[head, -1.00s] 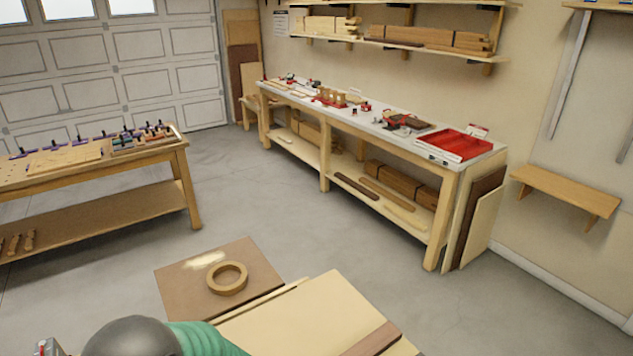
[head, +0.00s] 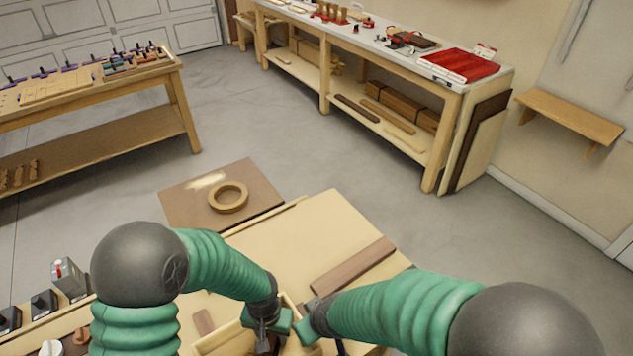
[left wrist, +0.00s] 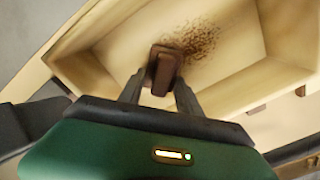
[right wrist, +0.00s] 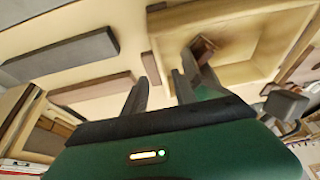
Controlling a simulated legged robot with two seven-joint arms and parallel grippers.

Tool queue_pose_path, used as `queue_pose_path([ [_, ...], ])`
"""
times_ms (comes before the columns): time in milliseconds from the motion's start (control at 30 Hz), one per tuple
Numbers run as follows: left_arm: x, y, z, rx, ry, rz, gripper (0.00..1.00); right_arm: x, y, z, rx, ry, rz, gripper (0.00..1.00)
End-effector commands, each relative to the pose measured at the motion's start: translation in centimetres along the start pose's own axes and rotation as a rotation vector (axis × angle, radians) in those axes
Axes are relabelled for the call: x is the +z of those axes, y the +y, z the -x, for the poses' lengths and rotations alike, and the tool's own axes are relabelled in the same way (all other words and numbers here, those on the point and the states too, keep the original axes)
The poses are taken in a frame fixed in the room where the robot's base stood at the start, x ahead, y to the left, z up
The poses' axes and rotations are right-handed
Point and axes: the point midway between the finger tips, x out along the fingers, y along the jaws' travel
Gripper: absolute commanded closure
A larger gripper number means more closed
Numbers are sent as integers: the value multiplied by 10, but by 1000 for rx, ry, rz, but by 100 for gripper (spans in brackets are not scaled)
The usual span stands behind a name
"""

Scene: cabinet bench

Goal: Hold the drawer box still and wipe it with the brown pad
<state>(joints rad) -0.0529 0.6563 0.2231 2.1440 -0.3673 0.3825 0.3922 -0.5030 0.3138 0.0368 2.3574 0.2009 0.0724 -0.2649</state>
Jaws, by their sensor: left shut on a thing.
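The drawer box (head: 226,336) is a pale wooden open box at the bottom of the head view. Its inside fills much of the left wrist view (left wrist: 110,55), with a patch of dark specks (left wrist: 198,40) on the floor. My left gripper (head: 266,338) is shut on the brown pad (left wrist: 164,72), inside the box beside the specks. My right gripper (head: 308,326) is at the box's right side. In the right wrist view its fingers are apart, with the box wall (right wrist: 160,52) showing between them; I cannot tell if they touch it.
A brown board (head: 350,266) lies on the pale worktop (head: 330,215) beyond my right gripper.

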Motion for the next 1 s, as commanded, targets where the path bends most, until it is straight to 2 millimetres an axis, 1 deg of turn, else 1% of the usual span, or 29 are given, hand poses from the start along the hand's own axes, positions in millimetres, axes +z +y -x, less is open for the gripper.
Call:
queue_pose_path([
  [33,0,0,0,0,0,0,100,1,0,-10,0,-4,-1,67],
  [100,0,0,0,0,0,0,100,2,0,-21,-1,-4,-1,67],
  [233,0,0,0,0,1,0,100,1,0,-36,0,-2,0,67],
  [400,0,0,0,0,1,0,100,0,0,-44,1,1,0,67],
  [600,0,0,0,0,1,0,100,0,0,-44,1,1,0,67],
  [633,0,0,0,0,1,0,100,0,0,-44,1,1,-1,69],
  [667,0,0,0,0,1,0,100,0,0,-44,1,1,-1,72],
  [867,0,0,0,0,0,0,100,0,0,-44,0,1,-1,99],
  [1000,0,0,0,0,0,0,100,0,0,-44,1,1,-1,100],
])
